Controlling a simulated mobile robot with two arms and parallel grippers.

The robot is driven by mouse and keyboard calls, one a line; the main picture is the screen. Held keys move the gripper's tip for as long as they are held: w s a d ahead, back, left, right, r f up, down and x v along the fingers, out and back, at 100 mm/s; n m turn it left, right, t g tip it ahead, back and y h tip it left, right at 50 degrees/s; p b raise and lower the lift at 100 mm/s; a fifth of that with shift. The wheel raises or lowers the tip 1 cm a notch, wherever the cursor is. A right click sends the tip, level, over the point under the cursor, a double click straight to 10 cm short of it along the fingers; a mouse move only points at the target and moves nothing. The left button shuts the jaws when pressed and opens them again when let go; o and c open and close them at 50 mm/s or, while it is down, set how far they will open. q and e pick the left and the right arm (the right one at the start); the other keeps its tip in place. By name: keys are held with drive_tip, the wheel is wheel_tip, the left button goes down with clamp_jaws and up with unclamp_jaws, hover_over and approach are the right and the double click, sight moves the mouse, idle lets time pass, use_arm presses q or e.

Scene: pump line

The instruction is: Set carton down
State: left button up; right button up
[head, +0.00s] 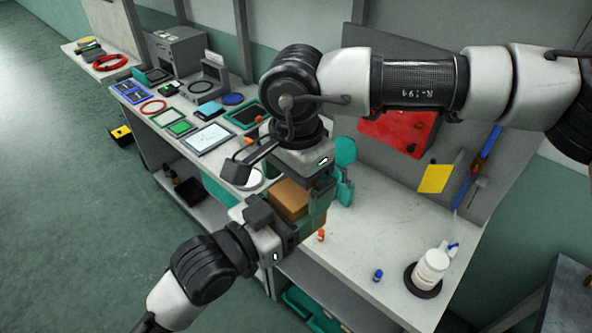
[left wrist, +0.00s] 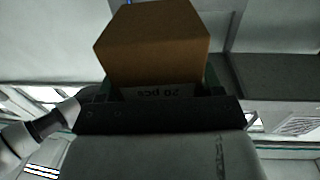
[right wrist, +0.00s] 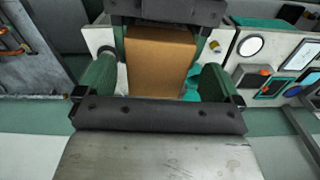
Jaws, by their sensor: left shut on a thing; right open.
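A brown carton (head: 288,199) is held over the front part of the workbench (head: 375,235). My left gripper (head: 300,222) is shut on it; the carton fills the left wrist view (left wrist: 152,45), with a printed label partly showing at the jaws. My right gripper (head: 312,192) is beside and above the carton. Its green fingers stand apart in the right wrist view, with the carton (right wrist: 160,60) seen between them. I cannot tell whether they touch it. The carton's underside and its height above the bench are hidden.
A white bottle (head: 431,268) stands on a dark round base at the right. A small blue item (head: 378,275) and an orange one (head: 321,236) are on the bench nearby. A tablet (head: 208,139) and several trays crowd the left part. Bare bench lies right of the carton.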

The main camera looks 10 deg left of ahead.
drive_tip(key=c, duration=1)
use_arm(q)
drive_tip(key=o, duration=0.6)
use_arm(e)
drive_tip(key=shift+r, duration=0.1)
drive_tip(key=shift+c, duration=0.8)
use_arm(q)
drive_tip(key=o, duration=0.6)
drive_tip(key=shift+c, duration=0.2)
